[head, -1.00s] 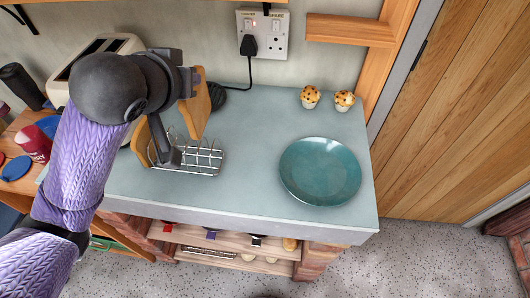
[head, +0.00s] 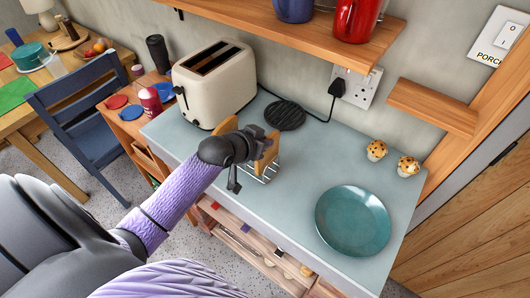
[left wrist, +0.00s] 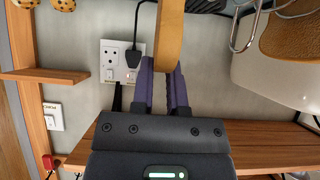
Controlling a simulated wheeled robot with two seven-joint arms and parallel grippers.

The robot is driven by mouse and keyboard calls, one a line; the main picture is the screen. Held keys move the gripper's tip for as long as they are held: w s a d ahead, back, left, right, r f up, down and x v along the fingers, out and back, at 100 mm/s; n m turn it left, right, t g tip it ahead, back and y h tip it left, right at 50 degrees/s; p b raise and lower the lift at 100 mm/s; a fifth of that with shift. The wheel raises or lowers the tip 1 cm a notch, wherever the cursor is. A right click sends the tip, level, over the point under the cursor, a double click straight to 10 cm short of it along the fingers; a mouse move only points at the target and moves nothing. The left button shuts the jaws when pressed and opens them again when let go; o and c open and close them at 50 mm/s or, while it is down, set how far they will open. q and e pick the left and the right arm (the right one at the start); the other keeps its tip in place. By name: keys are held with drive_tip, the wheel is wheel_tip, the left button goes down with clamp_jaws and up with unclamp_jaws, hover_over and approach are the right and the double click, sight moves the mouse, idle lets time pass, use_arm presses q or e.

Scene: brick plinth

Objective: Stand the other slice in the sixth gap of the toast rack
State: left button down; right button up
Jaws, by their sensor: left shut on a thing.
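My left gripper (head: 259,148) is shut on a brown toast slice (head: 268,157) at the right end of the wire toast rack (head: 262,172). The held slice (left wrist: 169,38) stands between the purple finger pads in the left wrist view and runs out of the top of the picture. I cannot tell whether its lower edge is between the wires. The other slice (head: 226,126) stands at the rack's left end, partly behind my gripper; it also shows in the left wrist view (left wrist: 292,38). My arm hides much of the rack. My right gripper is not in view.
A cream toaster (head: 215,85) stands behind the rack, beside a black coiled cable (head: 284,115). A teal plate (head: 352,220) and two muffins (head: 376,150) are on the right of the worktop (head: 310,160). A shelf with mugs (head: 365,18) hangs above.

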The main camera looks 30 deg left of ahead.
sight(267, 153)
use_arm(q)
wheel_tip(267, 153, down, 2)
drive_tip(key=shift+f, duration=0.3)
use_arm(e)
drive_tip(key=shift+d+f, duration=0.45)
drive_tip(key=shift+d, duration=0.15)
use_arm(q)
drive_tip(key=c, duration=0.6)
unclamp_jaws()
drive_tip(key=shift+c, duration=0.2)
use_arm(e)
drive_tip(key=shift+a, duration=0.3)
use_arm(q)
drive_tip(key=shift+r, duration=0.1)
